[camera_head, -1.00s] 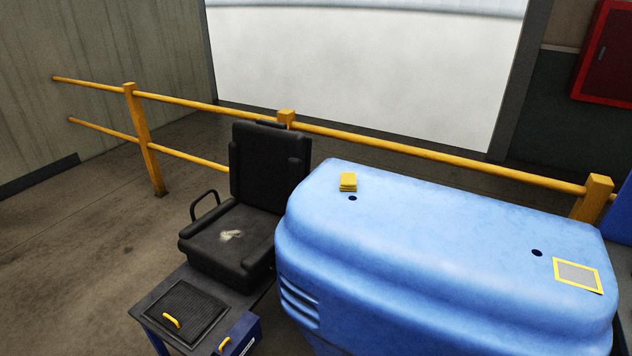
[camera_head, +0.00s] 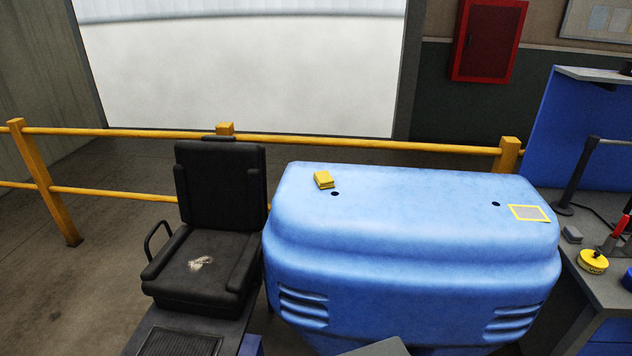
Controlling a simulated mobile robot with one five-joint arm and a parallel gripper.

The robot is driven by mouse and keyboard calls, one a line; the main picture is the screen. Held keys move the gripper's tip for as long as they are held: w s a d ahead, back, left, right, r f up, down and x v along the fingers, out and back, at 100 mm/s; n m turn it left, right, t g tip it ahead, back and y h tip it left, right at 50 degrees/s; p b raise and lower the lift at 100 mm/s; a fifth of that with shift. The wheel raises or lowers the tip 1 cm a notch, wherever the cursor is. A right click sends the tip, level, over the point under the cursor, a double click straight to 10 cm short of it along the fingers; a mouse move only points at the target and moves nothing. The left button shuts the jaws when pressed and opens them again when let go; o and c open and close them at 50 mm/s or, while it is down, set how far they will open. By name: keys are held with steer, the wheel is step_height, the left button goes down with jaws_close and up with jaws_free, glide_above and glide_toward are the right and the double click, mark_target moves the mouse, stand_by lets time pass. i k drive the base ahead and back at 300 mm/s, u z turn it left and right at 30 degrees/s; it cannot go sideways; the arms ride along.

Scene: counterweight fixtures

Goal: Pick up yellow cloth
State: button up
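The yellow cloth (camera_head: 324,180) is a small folded stack lying on top of the blue counterweight (camera_head: 415,205), near its back left corner. It sits just left of and behind a small dark hole in the blue surface. Nothing covers it. My gripper is not in view.
A black seat (camera_head: 215,225) stands left of the counterweight. A yellow railing (camera_head: 360,143) runs behind both. A yellow-bordered patch (camera_head: 529,213) is on the counterweight's right side. A grey bench (camera_head: 590,285) with a yellow round item (camera_head: 592,262) stands at right.

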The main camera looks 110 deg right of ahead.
mark_target(323, 179)
steer(key=z, duration=0.45)
steer(key=k, duration=1.55)
steer(key=z, duration=0.6)
